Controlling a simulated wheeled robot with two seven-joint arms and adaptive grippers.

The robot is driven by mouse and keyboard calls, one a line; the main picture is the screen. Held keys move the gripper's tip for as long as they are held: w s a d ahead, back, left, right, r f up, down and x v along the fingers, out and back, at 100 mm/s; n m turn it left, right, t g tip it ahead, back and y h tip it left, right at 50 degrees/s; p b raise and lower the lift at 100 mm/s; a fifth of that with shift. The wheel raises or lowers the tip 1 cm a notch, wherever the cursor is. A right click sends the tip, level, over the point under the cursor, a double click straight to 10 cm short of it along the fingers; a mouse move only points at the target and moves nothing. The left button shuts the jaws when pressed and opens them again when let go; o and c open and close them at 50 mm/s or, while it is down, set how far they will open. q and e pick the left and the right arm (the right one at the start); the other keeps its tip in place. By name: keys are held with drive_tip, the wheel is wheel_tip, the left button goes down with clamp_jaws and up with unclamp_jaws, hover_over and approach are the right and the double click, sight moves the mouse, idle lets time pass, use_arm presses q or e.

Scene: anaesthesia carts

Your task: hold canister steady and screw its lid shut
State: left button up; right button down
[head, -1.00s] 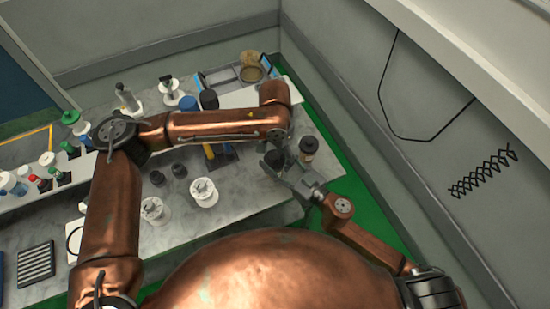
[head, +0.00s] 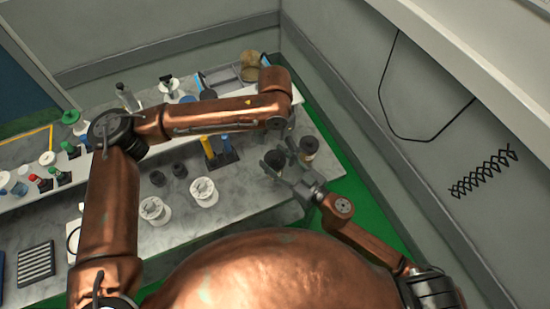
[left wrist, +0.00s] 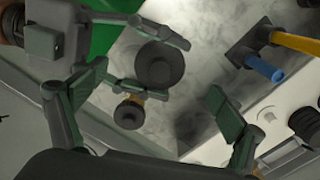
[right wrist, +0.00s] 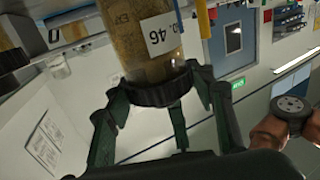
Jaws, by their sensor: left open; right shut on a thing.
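The canister (right wrist: 150,50) has a tan-brown body, a white label reading 46 and a black ring at one end. My right gripper (right wrist: 162,92) is shut around that black ring. In the head view, the canister's dark top (head: 274,158) shows at my right gripper (head: 290,176). In the left wrist view, the dark round top (left wrist: 160,65) is seen from above, between my right gripper's fingers. My left gripper (left wrist: 158,80) is open and empty, with its fingers spread to either side of the view of that top.
A second dark-topped jar (head: 308,146) stands close beside the canister. Two white jars (head: 204,192), two small dark caps (head: 180,170) and a holder with blue and yellow tools (head: 222,156) stand to the left. The table's (head: 245,190) right edge is near.

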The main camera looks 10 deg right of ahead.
use_arm(q)
drive_tip(key=shift+r, duration=0.1)
wheel_tip(320, 180, up, 12)
idle(0.5)
drive_tip(key=shift+w, duration=0.1)
